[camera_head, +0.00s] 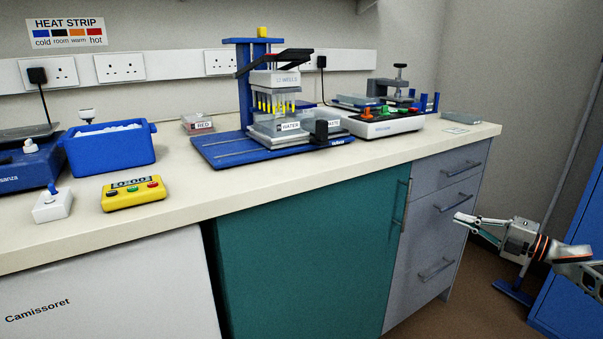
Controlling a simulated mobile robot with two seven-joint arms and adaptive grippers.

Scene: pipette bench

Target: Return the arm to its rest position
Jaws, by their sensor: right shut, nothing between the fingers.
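My right gripper (461,218) is at the right of the head view, in front of the grey drawer unit and below the bench top. Its arm comes in from the right edge. The gripper points left and is shut, with nothing between its fingers. It is apart from the bench and touches nothing that I can see. My left gripper is not in this view.
The cream bench top (190,225) carries a blue tub (109,150), a yellow button box (133,193), a blue pipetting station (245,100) and a white control box (382,125). Grey drawers (440,210) stand behind my gripper. A blue cabinet (568,290) is at the far right.

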